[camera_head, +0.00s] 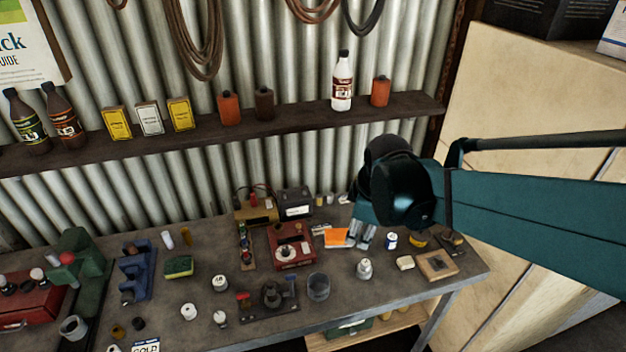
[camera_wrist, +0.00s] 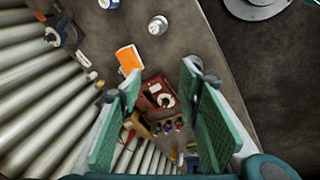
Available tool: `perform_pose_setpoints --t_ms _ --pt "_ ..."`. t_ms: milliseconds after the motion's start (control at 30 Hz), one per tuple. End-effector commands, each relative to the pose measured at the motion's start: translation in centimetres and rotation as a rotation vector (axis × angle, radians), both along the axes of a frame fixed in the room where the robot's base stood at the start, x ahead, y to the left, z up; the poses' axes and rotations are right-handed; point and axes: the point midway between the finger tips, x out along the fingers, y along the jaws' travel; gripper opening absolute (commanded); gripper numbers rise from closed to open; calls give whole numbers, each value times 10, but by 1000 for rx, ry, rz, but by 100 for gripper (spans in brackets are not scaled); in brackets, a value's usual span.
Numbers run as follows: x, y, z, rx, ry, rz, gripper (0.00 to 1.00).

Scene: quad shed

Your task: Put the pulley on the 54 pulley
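Several small pale, round pieces that look like pulleys stand on the bench: one with a dark mark (camera_head: 220,283) left of centre, a plain one (camera_head: 188,312) nearer the front, and a stepped one (camera_head: 364,268) right of centre. The numbers are too small to read, so I cannot tell which is the 54 pulley. A pale round piece also shows in the wrist view (camera_wrist: 157,25). My gripper (camera_head: 362,234) is above the back right of the bench. In the wrist view my gripper (camera_wrist: 160,85) has its green fingers wide apart with nothing held between them.
A red box with a dial (camera_head: 292,250) and an orange card (camera_head: 336,237) lie near my gripper. A dark fixture (camera_head: 270,297) and a grey cup (camera_head: 318,287) stand in front. A shelf of bottles (camera_head: 280,122) runs along the corrugated wall.

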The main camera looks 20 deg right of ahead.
Motion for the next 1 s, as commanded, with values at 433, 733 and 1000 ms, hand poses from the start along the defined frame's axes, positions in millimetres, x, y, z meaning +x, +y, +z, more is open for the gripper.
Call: perform_pose_setpoints --t_ms 433,733,1000 --pt "-36 30 36 133 -150 -354 34" --pt "-60 47 53 258 -242 -585 34" --pt "-79 59 63 380 -307 -766 34"
